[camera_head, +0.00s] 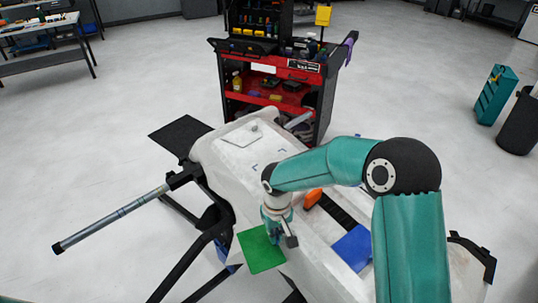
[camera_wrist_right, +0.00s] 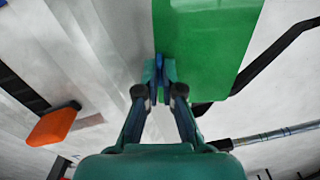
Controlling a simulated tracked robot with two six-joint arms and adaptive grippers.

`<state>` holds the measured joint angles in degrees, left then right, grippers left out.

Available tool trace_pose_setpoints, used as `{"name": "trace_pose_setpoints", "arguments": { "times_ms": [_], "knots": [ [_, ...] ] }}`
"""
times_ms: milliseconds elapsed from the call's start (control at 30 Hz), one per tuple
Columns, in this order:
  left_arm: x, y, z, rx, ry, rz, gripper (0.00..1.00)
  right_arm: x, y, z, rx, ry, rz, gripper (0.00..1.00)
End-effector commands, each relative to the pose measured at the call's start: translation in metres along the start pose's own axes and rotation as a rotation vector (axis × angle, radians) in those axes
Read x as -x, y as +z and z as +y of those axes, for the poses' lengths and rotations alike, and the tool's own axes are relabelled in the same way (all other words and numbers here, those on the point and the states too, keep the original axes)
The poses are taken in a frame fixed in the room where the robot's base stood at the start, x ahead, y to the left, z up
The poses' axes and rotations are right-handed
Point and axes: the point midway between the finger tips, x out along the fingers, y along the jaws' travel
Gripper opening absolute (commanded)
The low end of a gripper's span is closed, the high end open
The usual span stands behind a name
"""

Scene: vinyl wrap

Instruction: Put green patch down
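The green patch (camera_head: 261,249) is a flat square at the near left edge of the white panel (camera_head: 240,160), partly reaching past that edge. My right gripper (camera_head: 288,240) is at the patch's right side. In the right wrist view, the fingertips (camera_wrist_right: 159,72) are closed together on the edge of the green patch (camera_wrist_right: 207,45). I cannot tell whether the patch touches the panel. My left gripper is not in view.
A blue patch (camera_head: 354,248), a black strip (camera_head: 337,210) and an orange tool (camera_head: 312,198) lie on the panel. A black stand with a grey rod (camera_head: 110,220) sticks out left. A red tool cart (camera_head: 275,85) stands behind.

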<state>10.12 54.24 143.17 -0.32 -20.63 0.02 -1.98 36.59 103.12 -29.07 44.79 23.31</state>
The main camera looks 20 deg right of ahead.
Motion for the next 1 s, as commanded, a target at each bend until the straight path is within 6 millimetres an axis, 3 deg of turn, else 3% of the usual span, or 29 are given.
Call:
{"name": "trace_pose_setpoints", "arguments": {
  "times_ms": [267, 467, 800, 1000],
  "knots": [
    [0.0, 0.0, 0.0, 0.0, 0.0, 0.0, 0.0, 0.001, 0.01, 0.004, -0.144, 0.0, -0.002, 0.0],
    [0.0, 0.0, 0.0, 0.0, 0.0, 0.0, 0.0, 0.022, 0.019, 0.018, -0.452, -0.002, 0.005, 0.0],
    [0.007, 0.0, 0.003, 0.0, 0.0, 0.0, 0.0, 0.139, 0.031, 0.114, -1.221, -0.007, 0.009, 0.0],
    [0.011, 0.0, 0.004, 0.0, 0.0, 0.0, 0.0, 0.193, 0.044, 0.168, -1.417, -0.005, 0.005, 0.0]
  ]
}}
